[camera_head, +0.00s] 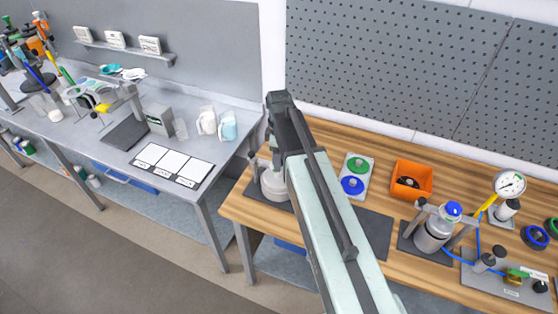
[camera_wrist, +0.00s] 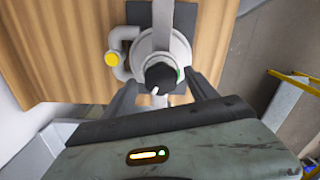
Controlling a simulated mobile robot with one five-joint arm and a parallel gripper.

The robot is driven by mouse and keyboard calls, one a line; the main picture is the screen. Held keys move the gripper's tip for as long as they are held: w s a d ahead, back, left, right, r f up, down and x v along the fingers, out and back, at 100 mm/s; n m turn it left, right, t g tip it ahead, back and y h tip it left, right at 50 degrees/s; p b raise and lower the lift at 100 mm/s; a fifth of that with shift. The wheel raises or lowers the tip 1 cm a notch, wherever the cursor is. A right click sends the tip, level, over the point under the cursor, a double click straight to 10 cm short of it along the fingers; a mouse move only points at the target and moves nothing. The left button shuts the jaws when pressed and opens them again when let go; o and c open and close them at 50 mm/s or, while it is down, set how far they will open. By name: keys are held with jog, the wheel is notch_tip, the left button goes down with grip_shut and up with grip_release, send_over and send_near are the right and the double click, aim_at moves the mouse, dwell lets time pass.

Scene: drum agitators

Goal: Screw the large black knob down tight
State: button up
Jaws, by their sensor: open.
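The large black knob (camera_wrist: 160,77) shows in the wrist view, on top of a pale round body (camera_wrist: 140,45). It bears a white mark on its near side. My gripper (camera_wrist: 163,88) is open, with one dark finger on each side of the knob. Whether the fingers touch it I cannot tell. In the head view the pale drum (camera_head: 273,186) stands on a dark mat at the wooden bench's left end, partly hidden by my arm. The knob and my gripper are hidden there.
A grey bar crosses above the drum, and a side pipe with a yellow cap (camera_wrist: 111,59) stands to its left. On the wooden bench (camera_head: 237,208) are a plate with green and blue knobs (camera_head: 357,176), an orange bin (camera_head: 411,180) and a blue-capped vessel (camera_head: 432,230).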

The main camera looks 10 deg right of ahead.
jog(key=shift+r, duration=0.1)
jog(key=shift+c, duration=0.4)
jog(key=c, duration=1.3)
